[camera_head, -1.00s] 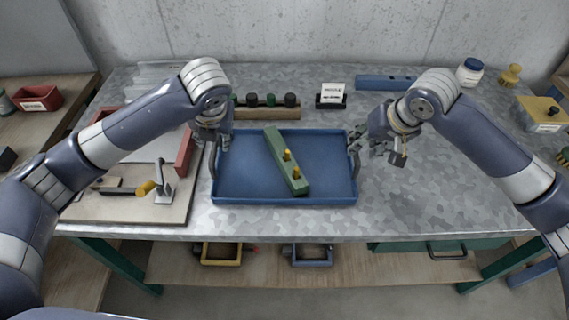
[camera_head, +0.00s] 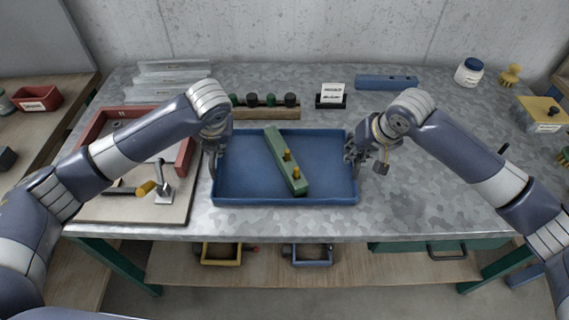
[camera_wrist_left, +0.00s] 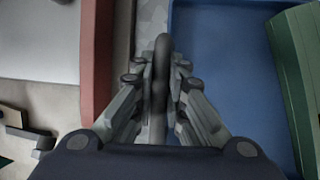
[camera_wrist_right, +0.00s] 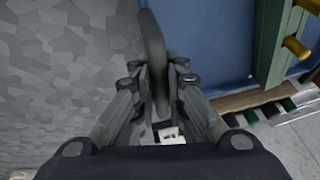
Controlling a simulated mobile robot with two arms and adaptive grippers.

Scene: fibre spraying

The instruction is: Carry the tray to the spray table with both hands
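Whether the fingers press on the bars cannot be told. The tray rests flat.
A red-edged frame (camera_head: 183,158) and a board with a toggle clamp (camera_head: 163,180) lie close left of the tray. A rack with dark knobs (camera_head: 262,113) stands behind it, with a sign (camera_head: 331,95) and a blue bar (camera_head: 386,82). The table right of the tray is mostly clear.

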